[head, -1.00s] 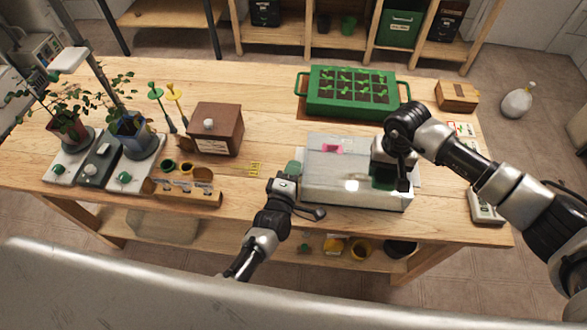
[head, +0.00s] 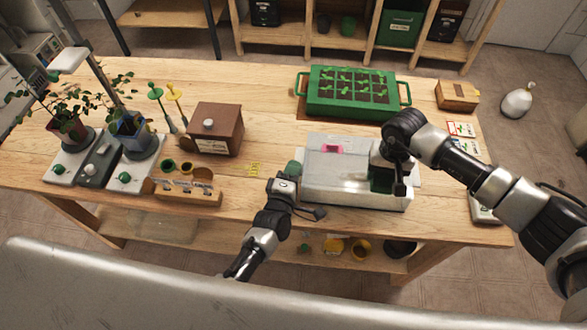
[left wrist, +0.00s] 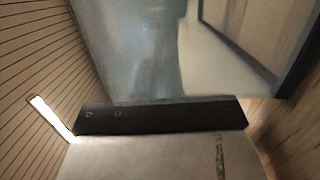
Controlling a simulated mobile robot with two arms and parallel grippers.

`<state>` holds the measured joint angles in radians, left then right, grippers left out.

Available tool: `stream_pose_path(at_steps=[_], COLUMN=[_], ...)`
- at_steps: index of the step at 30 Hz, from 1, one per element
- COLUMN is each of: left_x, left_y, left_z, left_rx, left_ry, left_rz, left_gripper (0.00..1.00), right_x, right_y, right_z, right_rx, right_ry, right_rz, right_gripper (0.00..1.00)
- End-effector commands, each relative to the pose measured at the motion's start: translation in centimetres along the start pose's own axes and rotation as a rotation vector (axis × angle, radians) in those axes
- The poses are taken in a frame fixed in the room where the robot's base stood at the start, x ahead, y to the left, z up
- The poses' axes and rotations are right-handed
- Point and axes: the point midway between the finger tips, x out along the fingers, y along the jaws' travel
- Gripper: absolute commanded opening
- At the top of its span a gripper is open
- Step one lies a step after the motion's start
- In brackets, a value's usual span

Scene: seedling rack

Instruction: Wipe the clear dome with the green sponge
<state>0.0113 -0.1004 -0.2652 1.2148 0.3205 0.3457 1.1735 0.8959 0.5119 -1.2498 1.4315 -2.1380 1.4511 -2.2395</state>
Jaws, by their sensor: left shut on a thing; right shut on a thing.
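The clear dome (head: 345,181) is a see-through, box-shaped cover on the bench, right of centre. A pink patch (head: 333,148) shows at its far side. My right gripper (head: 384,161) is over the dome's right part, shut on the dark green sponge (head: 381,182), which appears to be on or just above the dome's top. My left gripper (head: 291,178) is at the dome's left end, shut on a grey-green piece (head: 293,167) there; whether this belongs to the dome is unclear. In the left wrist view a translucent wall, apparently the dome (left wrist: 140,50), fills the upper middle.
A green seedling tray (head: 312,108) stands behind the dome. A brown box (head: 215,130), a wooden holder (head: 187,196) and potted plants are to the left. A small wooden box (head: 457,95) and cards (head: 461,129) are at the right. Bare bench lies around (head: 260,95).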

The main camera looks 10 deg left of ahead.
Motion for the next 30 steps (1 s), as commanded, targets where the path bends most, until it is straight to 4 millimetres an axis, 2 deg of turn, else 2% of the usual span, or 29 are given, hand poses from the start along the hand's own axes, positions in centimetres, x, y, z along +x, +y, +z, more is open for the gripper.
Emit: stream_pose_path(at_steps=[14,30], left_x=[-0.1,-0.1], left_y=[-0.1,-0.2], left_z=[0.0,0.0], left_rx=[0.0,0.0], left_ry=[0.0,-0.001], left_rz=[-0.003,-0.004], left_gripper=[0.0,0.0], right_x=[0.7,0.5], right_y=[-0.1,-3.8], right_z=[0.0,0.3], right_rx=[0.0,-0.001], right_ry=[0.0,0.0], right_rz=[0.0,0.0], right_gripper=[0.38,0.38])
